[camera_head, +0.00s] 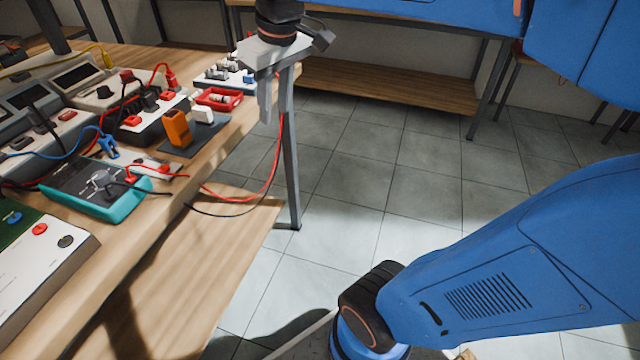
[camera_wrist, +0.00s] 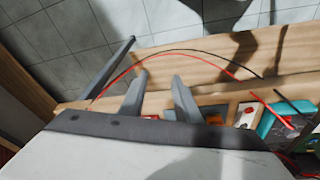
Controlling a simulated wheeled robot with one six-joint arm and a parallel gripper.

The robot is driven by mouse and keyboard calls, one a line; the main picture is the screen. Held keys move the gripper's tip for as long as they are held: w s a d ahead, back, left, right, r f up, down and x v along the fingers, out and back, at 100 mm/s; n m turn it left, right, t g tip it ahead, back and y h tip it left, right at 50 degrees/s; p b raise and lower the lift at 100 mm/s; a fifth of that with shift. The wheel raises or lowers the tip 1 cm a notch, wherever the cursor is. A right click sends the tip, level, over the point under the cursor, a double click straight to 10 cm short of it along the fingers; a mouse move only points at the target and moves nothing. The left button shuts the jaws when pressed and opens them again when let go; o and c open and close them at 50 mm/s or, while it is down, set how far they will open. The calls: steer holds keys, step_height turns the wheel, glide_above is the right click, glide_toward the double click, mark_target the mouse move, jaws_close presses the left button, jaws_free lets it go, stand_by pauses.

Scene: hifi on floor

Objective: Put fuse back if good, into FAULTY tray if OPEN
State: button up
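My gripper (camera_head: 272,98) hangs beyond the bench's right edge, near the small red tray (camera_head: 226,101). In the wrist view my gripper (camera_wrist: 160,82) has its two fingers apart with nothing visible between them. The red tray holds something small and pale; I cannot read a label on it. Behind it a white block (camera_head: 214,81) carries several small grey cylindrical parts, possibly fuses. A teal-cased meter (camera_head: 95,187) lies nearer on the bench, its display unreadable, and also shows in the wrist view (camera_wrist: 268,124). I cannot make out a single loose fuse.
An orange block (camera_head: 177,128) and a white block (camera_head: 203,115) stand on a dark mat. Instruments and leads crowd the bench's left. Red lead (camera_head: 274,165) and black lead loops hang over the bench edge. A lower wooden shelf (camera_head: 215,240) lies below; tiled floor (camera_head: 350,190) is clear.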

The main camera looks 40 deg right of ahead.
steer(key=s+d+f+m+t, duration=0.1)
steer(key=s+f+m+t, duration=0.1)
steer(key=s+f, duration=1.1)
steer(key=shift+d+f+m, duration=0.15)
steer(key=shift+d+m, duration=0.25)
steer(key=shift+m, duration=0.1)
